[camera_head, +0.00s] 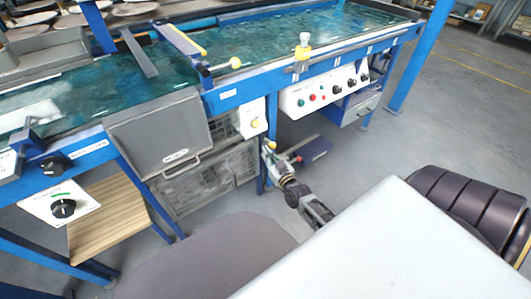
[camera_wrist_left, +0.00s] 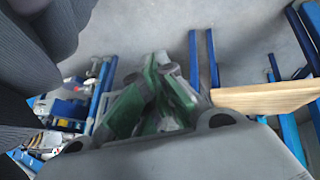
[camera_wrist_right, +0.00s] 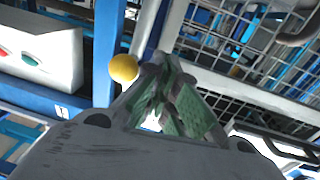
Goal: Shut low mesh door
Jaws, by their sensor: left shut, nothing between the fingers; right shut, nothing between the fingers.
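The low mesh door (camera_head: 205,187) shows in the head view as a grey wire panel under the dryer, below a grey metal panel. How far it stands open I cannot tell. Wire mesh also fills the upper right of the right wrist view (camera_wrist_right: 235,45). My right gripper (camera_head: 268,150) is shut and empty, beside a blue leg to the right of the mesh. In the right wrist view its fingertips (camera_wrist_right: 163,65) are close to a yellow knob (camera_wrist_right: 124,68); contact is unclear. My left gripper (camera_wrist_left: 158,68) is shut and empty, above floor and blue frame legs, outside the head view.
The grey panel with a handle (camera_head: 160,132) hangs above the mesh. A white control box (camera_head: 320,92) with knobs sits right of the blue leg. A wooden shelf (camera_head: 108,218) is at lower left. Grey floor (camera_head: 430,120) is clear at the right.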

